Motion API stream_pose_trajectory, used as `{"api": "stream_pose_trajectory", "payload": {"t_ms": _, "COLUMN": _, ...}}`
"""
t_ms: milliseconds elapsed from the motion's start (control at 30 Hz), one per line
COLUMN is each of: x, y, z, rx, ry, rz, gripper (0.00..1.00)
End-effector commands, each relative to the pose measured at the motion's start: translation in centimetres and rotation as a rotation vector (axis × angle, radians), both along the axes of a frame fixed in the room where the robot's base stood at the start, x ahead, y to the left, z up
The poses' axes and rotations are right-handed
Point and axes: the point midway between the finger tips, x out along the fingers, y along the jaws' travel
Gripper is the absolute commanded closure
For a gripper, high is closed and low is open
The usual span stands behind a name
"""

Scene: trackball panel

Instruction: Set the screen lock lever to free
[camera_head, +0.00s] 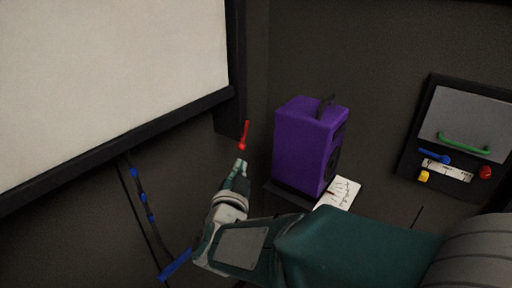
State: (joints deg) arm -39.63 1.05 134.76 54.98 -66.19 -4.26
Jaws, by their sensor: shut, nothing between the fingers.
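A small red lever (244,134) stands out near the lower right corner of the screen frame, its rod tilted slightly right of upright. I take it to be the screen lock lever; no label on it is readable. The large pale screen (110,75) in a dark frame fills the upper left. My gripper (241,164) is just below the red lever in the picture, shut and empty, pointing up toward it. A small gap shows between the fingertips and the lever's lower end. Depth between them is hard to tell.
A purple speaker (302,148) stands on a dark shelf right of my gripper, with a white paper (342,192) beside it. A wall panel (473,115) at right has a green handle (463,142), a blue lever (435,156) and red and yellow knobs. Blue parts (143,197) hang at lower left.

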Motion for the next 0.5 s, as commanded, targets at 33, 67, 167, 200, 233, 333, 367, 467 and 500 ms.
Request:
{"api": "stream_pose_trajectory", "payload": {"t_ms": 33, "x": 0.6, "y": -0.2, "z": 0.0, "rx": -0.001, "ry": 0.001, "rz": -0.004, "gripper": 1.0}}
{"api": "stream_pose_trajectory", "payload": {"t_ms": 67, "x": 1.0, "y": -0.3, "z": 0.0, "rx": -0.002, "ry": 0.0, "rz": -0.004, "gripper": 1.0}}
{"api": "stream_pose_trajectory", "payload": {"t_ms": 167, "x": 2.7, "y": -0.6, "z": 0.1, "rx": -0.001, "ry": 0.0, "rz": -0.006, "gripper": 1.0}}
{"api": "stream_pose_trajectory", "payload": {"t_ms": 200, "x": 3.5, "y": -0.7, "z": 0.2, "rx": -0.001, "ry": -0.001, "rz": -0.006, "gripper": 1.0}}
{"api": "stream_pose_trajectory", "payload": {"t_ms": 233, "x": 4.0, "y": -0.8, "z": 0.2, "rx": 0.0, "ry": -0.001, "rz": -0.006, "gripper": 1.0}}
{"api": "stream_pose_trajectory", "payload": {"t_ms": 333, "x": 5.9, "y": -1.2, "z": 0.4, "rx": 0.0, "ry": -0.001, "rz": -0.006, "gripper": 1.0}}
{"api": "stream_pose_trajectory", "payload": {"t_ms": 367, "x": 6.5, "y": -1.3, "z": 0.4, "rx": -0.001, "ry": -0.001, "rz": -0.006, "gripper": 1.0}}
{"api": "stream_pose_trajectory", "payload": {"t_ms": 467, "x": 8.3, "y": -1.6, "z": 0.6, "rx": 0.0, "ry": -0.002, "rz": -0.007, "gripper": 1.0}}
{"api": "stream_pose_trajectory", "payload": {"t_ms": 500, "x": 9.0, "y": -1.7, "z": 0.6, "rx": -0.001, "ry": 0.0, "rz": -0.005, "gripper": 1.0}}
